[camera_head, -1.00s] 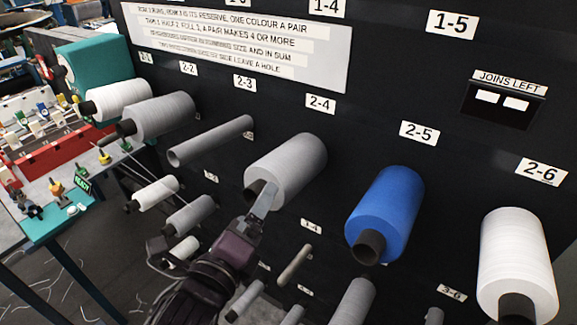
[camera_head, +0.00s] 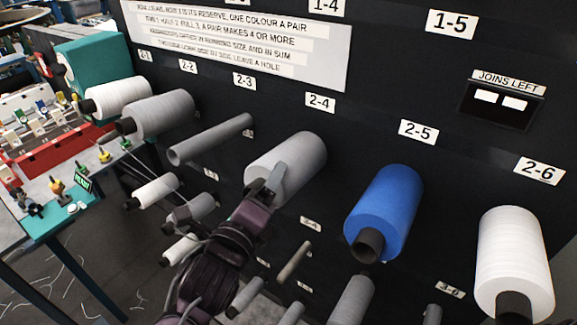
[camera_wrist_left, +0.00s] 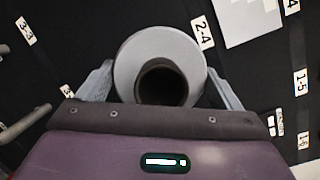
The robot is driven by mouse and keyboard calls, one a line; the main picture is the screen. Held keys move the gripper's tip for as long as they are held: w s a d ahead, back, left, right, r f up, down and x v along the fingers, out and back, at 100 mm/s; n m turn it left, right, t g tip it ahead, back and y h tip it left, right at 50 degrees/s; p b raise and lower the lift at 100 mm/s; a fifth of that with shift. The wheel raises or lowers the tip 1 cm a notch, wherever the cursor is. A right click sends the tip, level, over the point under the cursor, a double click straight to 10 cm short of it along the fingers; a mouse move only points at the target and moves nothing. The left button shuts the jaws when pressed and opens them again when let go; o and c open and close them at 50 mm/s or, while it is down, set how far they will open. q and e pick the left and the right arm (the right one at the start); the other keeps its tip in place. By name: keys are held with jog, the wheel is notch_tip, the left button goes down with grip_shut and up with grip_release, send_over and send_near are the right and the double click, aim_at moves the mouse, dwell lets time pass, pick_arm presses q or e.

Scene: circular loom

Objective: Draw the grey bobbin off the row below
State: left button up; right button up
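A large grey bobbin (camera_head: 305,158) sits on a peg of the dark rack under label 2-4. In the left wrist view the same grey bobbin (camera_wrist_left: 126,68) is seen end-on with its dark hollow core. My left gripper (camera_wrist_left: 160,72) has one finger on each side of the bobbin's near end, spread wide. Slim gaps seem to show between fingers and bobbin; I cannot tell whether either finger touches. In the head view my left gripper (camera_head: 277,178) overlaps the bobbin's lower left side, and its far finger is hidden. My right gripper is not in view.
A blue bobbin (camera_head: 388,205) hangs to the right, then a white bobbin (camera_head: 516,255). A bare grey tube (camera_head: 210,139) is to the left under 2-3. Smaller bobbins, including a grey one (camera_head: 352,300), hang in the row beneath, close to my arm.

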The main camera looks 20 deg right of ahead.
pick_arm(q)
jog(key=c, duration=0.9)
jog(key=shift+r, duration=0.15)
jog(key=shift+c, duration=0.7)
jog(key=shift+s+a, duration=0.35)
jog(key=shift+a, duration=0.1)
